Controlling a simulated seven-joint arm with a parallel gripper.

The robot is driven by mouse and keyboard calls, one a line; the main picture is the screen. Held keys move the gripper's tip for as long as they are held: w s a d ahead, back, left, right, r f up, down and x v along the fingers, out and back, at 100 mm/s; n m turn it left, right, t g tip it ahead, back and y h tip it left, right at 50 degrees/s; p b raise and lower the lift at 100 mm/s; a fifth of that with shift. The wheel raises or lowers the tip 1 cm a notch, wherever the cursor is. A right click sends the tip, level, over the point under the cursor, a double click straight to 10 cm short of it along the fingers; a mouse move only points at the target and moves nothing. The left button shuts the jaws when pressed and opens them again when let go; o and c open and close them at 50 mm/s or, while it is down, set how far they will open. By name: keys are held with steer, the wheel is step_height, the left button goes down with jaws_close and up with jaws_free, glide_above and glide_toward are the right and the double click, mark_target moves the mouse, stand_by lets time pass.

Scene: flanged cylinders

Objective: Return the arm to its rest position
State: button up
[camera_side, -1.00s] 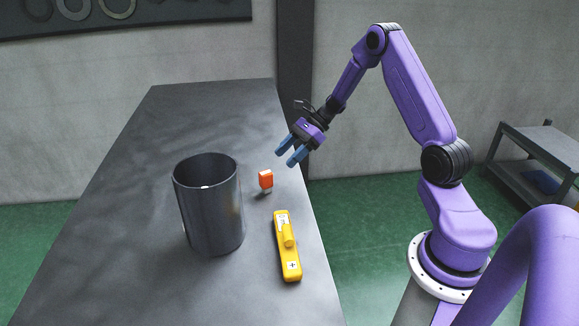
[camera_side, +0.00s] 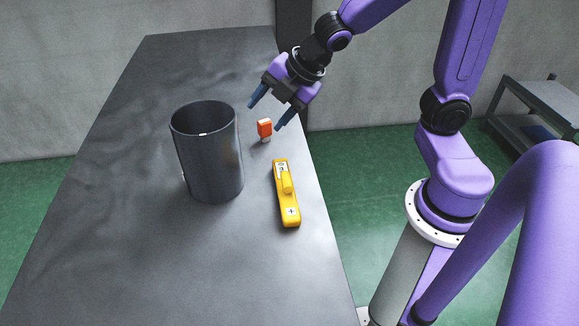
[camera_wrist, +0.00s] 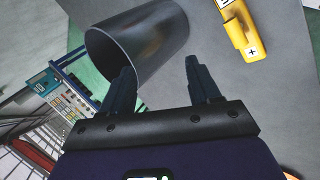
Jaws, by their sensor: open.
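My gripper (camera_side: 264,116) is open and in the air over the far right part of the table, with its blue fingers spread and nothing between them. In the wrist view its two dark fingers (camera_wrist: 160,66) are also apart and empty.
A dark hollow cylinder (camera_side: 212,160) stands upright on the grey table (camera_side: 130,240); it also shows in the wrist view (camera_wrist: 155,40). A yellow device (camera_side: 292,208) lies right of it. A shelf cart (camera_side: 540,120) stands on the floor at right. The table's left side is clear.

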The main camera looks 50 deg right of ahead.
steer(key=s+d+f+m+g+h, duration=0.1)
steer(key=s+m+g, duration=0.2)
steer(key=s, duration=0.7)
steer(key=s+d+f+m+g+h, duration=0.1)
steer(key=s+m+g, duration=0.2)
steer(key=s, duration=0.7)
steer(key=shift+s+d+f+m, duration=0.3)
steer(key=shift+f+m, duration=0.1)
steer(key=shift+m, duration=0.7)
